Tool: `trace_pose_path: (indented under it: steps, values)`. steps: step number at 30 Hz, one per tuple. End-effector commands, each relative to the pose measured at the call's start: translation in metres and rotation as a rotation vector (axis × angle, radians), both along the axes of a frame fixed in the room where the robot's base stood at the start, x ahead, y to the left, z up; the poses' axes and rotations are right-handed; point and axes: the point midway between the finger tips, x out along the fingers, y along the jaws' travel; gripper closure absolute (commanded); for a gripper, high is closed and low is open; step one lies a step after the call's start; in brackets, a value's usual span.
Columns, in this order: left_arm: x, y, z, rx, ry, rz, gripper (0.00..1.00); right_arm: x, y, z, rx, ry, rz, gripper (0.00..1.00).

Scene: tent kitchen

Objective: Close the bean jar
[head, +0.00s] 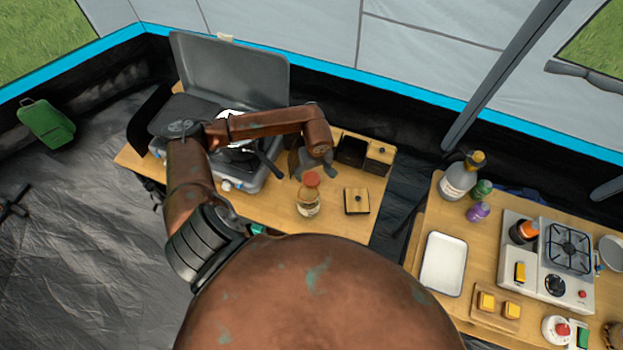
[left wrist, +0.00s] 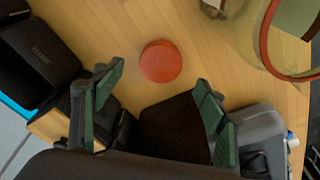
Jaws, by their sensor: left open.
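The glass bean jar (head: 309,206) stands on the wooden table, with brown contents low inside. In the left wrist view, the jar's round reddish rim (left wrist: 265,35) is close at the upper right, and its mouth looks uncovered. A round red lid (left wrist: 160,62) lies apart from the rim there; in the head view the red lid (head: 311,179) shows just behind the jar's top. My left gripper (head: 318,168) is open and empty above the table near the lid. In the wrist view its fingertips (left wrist: 160,84) are spread to either side below the lid. My right gripper is out of view.
A camp stove (head: 230,70) with a raised grey cover stands left of the jar. Dark boxes (head: 352,152) sit behind right, and a square wooden-topped container (head: 357,201) is right of the jar. Another table with a white tray (head: 443,263) and burner stands farther right.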

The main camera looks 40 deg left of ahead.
Motion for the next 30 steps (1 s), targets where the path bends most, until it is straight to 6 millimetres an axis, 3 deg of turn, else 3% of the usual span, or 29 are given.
trace_pose_path:
  steps: [12,23,30]
  values:
    - [0.002,0.006,-0.048,-0.001,0.002,0.001,0.34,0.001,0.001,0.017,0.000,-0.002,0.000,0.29]
    - [0.002,0.006,-0.051,0.000,0.001,0.000,0.34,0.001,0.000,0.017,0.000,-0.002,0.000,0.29]
    - [0.002,0.006,-0.050,0.000,0.001,0.000,0.50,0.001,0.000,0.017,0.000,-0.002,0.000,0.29]
